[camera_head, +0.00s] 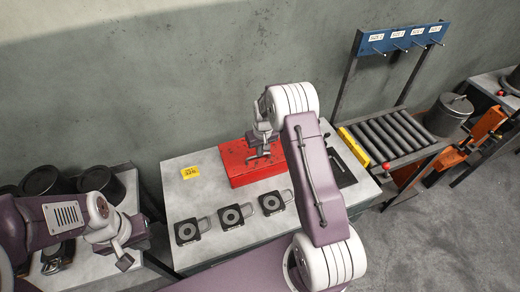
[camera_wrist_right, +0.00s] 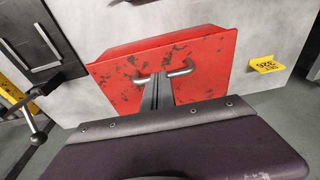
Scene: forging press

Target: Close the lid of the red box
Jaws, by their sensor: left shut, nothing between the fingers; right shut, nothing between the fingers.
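The red box (camera_head: 237,172) sits on the grey table under my right arm, its paint scuffed. Its lid (camera_wrist_right: 115,92) looks down flat on the box in the right wrist view, with a grey metal handle (camera_wrist_right: 183,69). My right gripper (camera_head: 263,155) is shut and empty above the lid. In the right wrist view, my right gripper (camera_wrist_right: 157,82) covers the middle of the handle; I cannot tell whether it touches. My left gripper (camera_head: 124,262) is shut and empty at the lower left, beside the table and well away from the box. My right arm hides the box's right end.
A yellow sign (camera_head: 190,172) stands left of the box. Several dark square pieces with handles, one here (camera_head: 231,216), lie in front of it. A dark tray (camera_head: 340,168) is at the table's right. A roller conveyor (camera_head: 390,137) stands beyond. Dark pots (camera_head: 103,182) stand at left.

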